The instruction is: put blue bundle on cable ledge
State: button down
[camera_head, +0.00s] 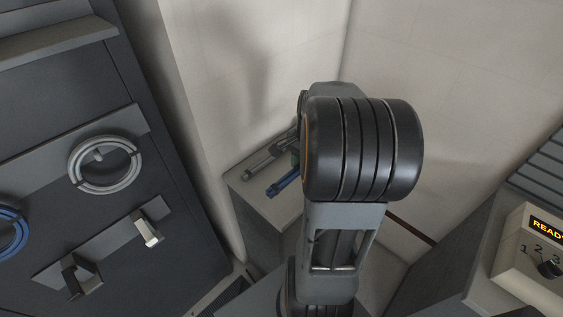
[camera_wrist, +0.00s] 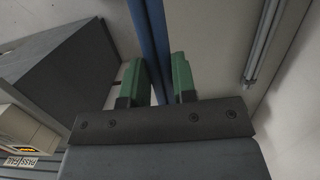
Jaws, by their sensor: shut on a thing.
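The blue bundle (camera_head: 284,183) shows as a short blue length beside my arm in the head view. In the wrist view the blue bundle (camera_wrist: 152,35) runs up between the green fingers. My gripper (camera_wrist: 160,77) is shut on it. In the head view my arm hides most of the gripper and the rest of the bundle. The pale-topped ledge (camera_head: 248,190) in the corner lies beneath the bundle; I cannot tell whether they touch.
A grey bundle (camera_head: 262,165) lies on the ledge beside the blue one, also right in the wrist view (camera_wrist: 262,45). A dark rack (camera_head: 110,190) with a grey coil (camera_head: 104,164) and a blue coil (camera_head: 12,232) stands left. A box with a READY display (camera_head: 535,262) stands right.

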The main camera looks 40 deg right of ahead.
aim_at(284, 171)
jog(key=w+f, duration=0.2)
jog(key=w, duration=0.1)
jog(key=w+d+f+p, duration=0.1)
jog(key=w+f, duration=0.1)
jog(key=w, duration=0.1)
jog(key=w+d+f, duration=0.1)
jog(key=w+f, duration=0.2)
jog(key=shift+w+p, duration=0.2)
jog(key=shift+p, duration=0.2)
jog(key=shift+w+d+f, duration=0.15)
jog(key=shift+w+f, duration=0.4)
jog(key=shift+f, duration=0.1)
jog(key=shift+w+f, duration=0.15)
jog(key=shift+f, duration=1.55)
jog(key=shift+f, duration=0.15)
jog(key=c, duration=0.9)
grip_release()
